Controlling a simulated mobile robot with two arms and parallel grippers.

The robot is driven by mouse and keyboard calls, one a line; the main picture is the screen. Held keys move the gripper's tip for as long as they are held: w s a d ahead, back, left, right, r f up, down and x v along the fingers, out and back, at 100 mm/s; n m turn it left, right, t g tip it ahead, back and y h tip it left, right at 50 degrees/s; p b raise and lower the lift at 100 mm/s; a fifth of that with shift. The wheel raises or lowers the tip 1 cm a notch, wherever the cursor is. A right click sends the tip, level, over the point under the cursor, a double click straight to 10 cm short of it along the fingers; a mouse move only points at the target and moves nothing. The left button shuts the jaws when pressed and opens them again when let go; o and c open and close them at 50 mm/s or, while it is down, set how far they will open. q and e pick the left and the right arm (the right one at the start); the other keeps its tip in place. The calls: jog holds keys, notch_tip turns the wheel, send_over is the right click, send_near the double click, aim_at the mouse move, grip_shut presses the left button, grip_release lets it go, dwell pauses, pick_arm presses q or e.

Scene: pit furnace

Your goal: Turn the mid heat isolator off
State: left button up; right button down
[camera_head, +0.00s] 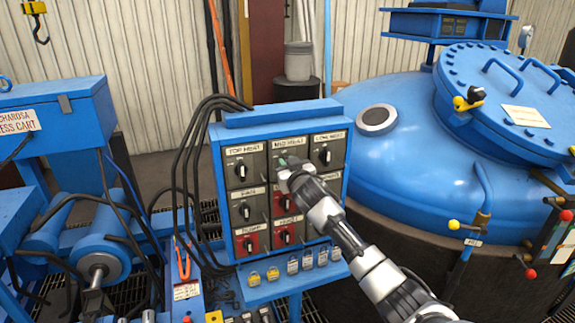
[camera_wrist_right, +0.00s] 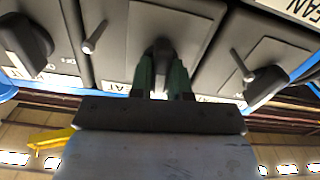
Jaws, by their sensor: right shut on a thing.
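The mid heat isolator (camera_head: 289,142) is the top middle switch on the blue panel, under its "MID HEAT" label. My right gripper (camera_head: 286,163) reaches it from the lower right and covers its knob in the head view. In the right wrist view, the two green-sided fingers (camera_wrist_right: 163,80) are closed around the dark knob (camera_wrist_right: 161,47), which shows only in part between the tips. The knob's exact angle cannot be told. My left gripper is in neither view.
The top heat switch (camera_head: 241,170) and low heat switch (camera_head: 325,155) flank it closely. More switches sit below, with padlocks (camera_head: 272,274) along the panel's bottom ledge. Black cables (camera_head: 184,160) hang at left. The large blue furnace vessel (camera_head: 400,160) stands at right.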

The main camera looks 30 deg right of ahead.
jog(key=n+p, duration=0.1)
jog(key=n, duration=0.3)
jog(key=shift+a, duration=0.1)
jog(key=n, duration=0.5)
jog(key=shift+a+p, duration=0.1)
jog(key=shift+p, duration=0.25)
jog(key=n, duration=0.3)
jog(key=shift+f+n+p, duration=0.1)
jog(key=shift+n+p, duration=0.2)
jog(key=shift+p, duration=0.05)
jog(key=shift+f+n+p, duration=0.15)
jog(key=shift+n+p, duration=0.2)
jog(key=shift+n, duration=1.85)
jog(key=c, duration=1.1)
grip_release()
